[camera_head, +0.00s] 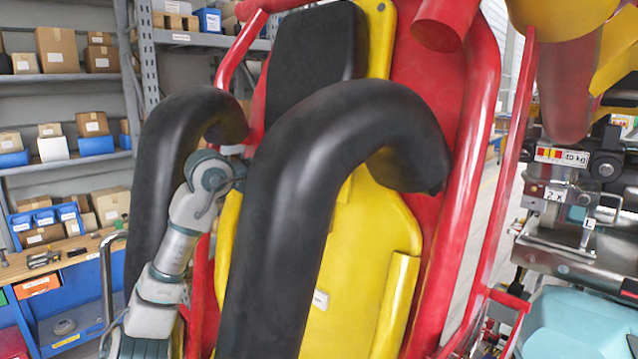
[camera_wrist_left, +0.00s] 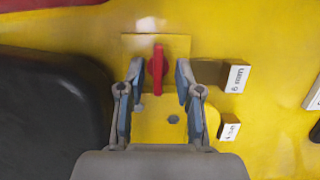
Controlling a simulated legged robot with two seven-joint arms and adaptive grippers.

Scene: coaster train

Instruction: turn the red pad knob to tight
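The red pad knob (camera_wrist_left: 157,69) shows in the left wrist view as an upright red bar on a yellow plate (camera_wrist_left: 145,128). My left gripper (camera_wrist_left: 158,75) is open, with one finger on each side of the knob and a visible gap to it. Two small white labels with dark print, an upper one (camera_wrist_left: 236,77) and a lower one (camera_wrist_left: 229,128), are right of the knob; I cannot read them surely. In the head view my left arm (camera_head: 180,235) reaches in behind the black padded restraint (camera_head: 300,180), which hides the gripper and knob. My right gripper is in neither view.
The yellow seat back (camera_head: 370,240) and red frame (camera_head: 478,150) stand around the restraint. A black pad (camera_wrist_left: 50,110) lies close left of the gripper in the wrist view. Shelves with boxes (camera_head: 60,50) are at the left, and metal equipment marked 10 kg (camera_head: 562,157) is at the right.

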